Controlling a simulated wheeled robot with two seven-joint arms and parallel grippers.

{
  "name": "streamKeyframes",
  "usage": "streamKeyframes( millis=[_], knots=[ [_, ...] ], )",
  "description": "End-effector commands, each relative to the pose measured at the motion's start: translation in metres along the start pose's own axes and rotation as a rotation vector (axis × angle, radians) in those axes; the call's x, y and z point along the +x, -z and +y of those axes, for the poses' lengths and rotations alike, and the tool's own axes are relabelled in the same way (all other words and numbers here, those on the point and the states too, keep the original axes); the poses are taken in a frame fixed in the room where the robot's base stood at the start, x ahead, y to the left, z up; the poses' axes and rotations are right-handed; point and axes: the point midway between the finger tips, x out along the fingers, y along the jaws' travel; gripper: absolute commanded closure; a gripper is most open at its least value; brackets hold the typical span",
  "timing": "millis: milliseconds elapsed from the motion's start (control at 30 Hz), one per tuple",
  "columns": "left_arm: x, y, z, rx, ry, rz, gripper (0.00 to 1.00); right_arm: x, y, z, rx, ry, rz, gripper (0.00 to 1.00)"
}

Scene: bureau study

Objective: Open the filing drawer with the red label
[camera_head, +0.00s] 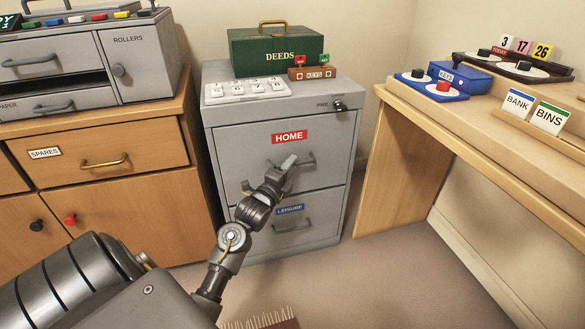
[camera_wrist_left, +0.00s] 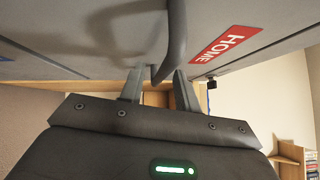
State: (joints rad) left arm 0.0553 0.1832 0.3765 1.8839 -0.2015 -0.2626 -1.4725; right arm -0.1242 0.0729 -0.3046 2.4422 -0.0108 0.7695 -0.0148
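The grey filing cabinet (camera_head: 230,150) stands at the centre. Its upper drawer (camera_head: 245,146) has a red HOME label (camera_head: 290,137) and appears shut. The label also shows in the left wrist view (camera_wrist_left: 224,44). My left gripper (camera_head: 291,163) is at this drawer's bar handle (camera_head: 309,160) and partly hides it. In the left wrist view the two fingers (camera_wrist_left: 159,88) are apart, with the handle (camera_wrist_left: 176,40) reaching between them. I cannot tell whether a finger touches it. The lower drawer has a blue LEISURE label (camera_head: 290,209) and is shut. My right gripper is not in view.
A wooden sideboard (camera_head: 150,135) stands close on the left, a wooden desk (camera_head: 405,150) on the right. The floor before the cabinet is mostly clear.

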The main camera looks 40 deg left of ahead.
Motion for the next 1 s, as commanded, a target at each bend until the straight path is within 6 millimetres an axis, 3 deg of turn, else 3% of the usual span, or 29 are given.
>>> streamKeyframes(
  millis=[200,467,733,1000],
  knots=[
    [0.016,0.001,0.000,0.001,0.000,0.001,0.68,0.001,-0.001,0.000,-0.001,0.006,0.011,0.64],
    [0.017,0.001,0.000,0.001,-0.001,0.002,0.68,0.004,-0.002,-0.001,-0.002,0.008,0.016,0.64],
    [0.017,0.001,0.000,0.000,-0.001,0.001,1.00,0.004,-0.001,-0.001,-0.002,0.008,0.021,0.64],
    [0.017,0.000,0.000,0.000,-0.001,0.001,1.00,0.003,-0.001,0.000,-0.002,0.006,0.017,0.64]
  ],
)
